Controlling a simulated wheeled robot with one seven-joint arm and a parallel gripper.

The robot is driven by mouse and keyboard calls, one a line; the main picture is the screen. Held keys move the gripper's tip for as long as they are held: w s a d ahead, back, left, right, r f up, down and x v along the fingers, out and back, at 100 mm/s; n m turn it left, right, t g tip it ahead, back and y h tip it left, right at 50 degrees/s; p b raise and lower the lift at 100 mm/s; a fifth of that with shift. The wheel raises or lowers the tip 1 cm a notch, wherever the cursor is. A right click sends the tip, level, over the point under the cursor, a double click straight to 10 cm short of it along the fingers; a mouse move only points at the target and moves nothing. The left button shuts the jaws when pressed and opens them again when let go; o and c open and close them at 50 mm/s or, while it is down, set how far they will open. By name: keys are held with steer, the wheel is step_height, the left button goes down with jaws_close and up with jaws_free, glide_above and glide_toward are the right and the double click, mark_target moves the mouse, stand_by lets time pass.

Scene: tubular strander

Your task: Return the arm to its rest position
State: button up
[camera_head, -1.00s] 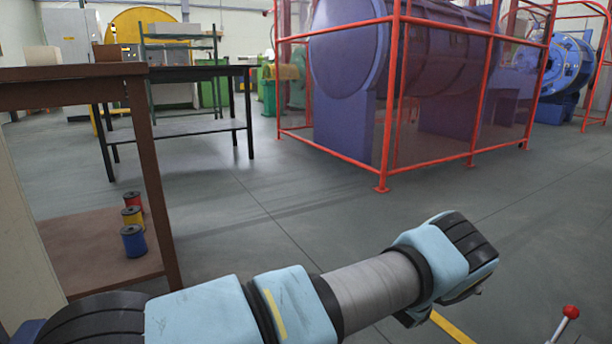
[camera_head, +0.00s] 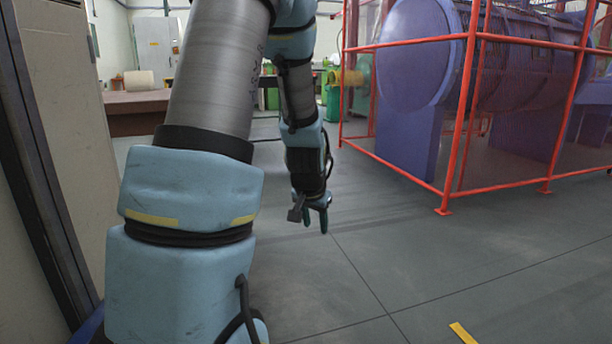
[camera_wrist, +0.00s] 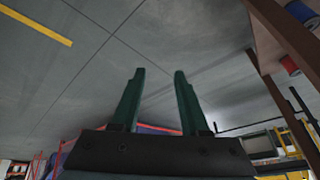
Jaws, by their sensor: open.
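My arm (camera_head: 210,85) stands raised in the left and middle of the head view, folded over with its far end hanging down. My gripper (camera_head: 314,222) points down over the bare grey floor, left of the red cage. In the wrist view, the two green fingers of my gripper (camera_wrist: 159,74) are apart, with only floor seen between them. It holds nothing.
A red railing cage (camera_head: 460,120) around a purple drum machine (camera_head: 410,50) stands at right. A pale panel (camera_head: 70,120) is close at left. A brown surface (camera_head: 130,104) lies behind my arm. Spools (camera_wrist: 290,66) show in the wrist view.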

steer(key=s+a+r+n+g+y+p, duration=0.1)
steer(key=s+a+r+n+g, duration=0.15)
steer(key=s+a, duration=0.4)
steer(key=s+a+r+n+g+p, duration=0.1)
steer(key=s+a+r+n, duration=0.2)
steer(key=s, duration=0.7)
step_height(320, 180, up, 37)
steer(key=p, duration=3.7)
steer(key=shift+w+d+r+m+p, duration=0.15)
steer(key=shift+w+d+m+p, duration=0.2)
steer(key=shift+w+p, duration=0.1)
steer(key=shift+s, duration=0.15)
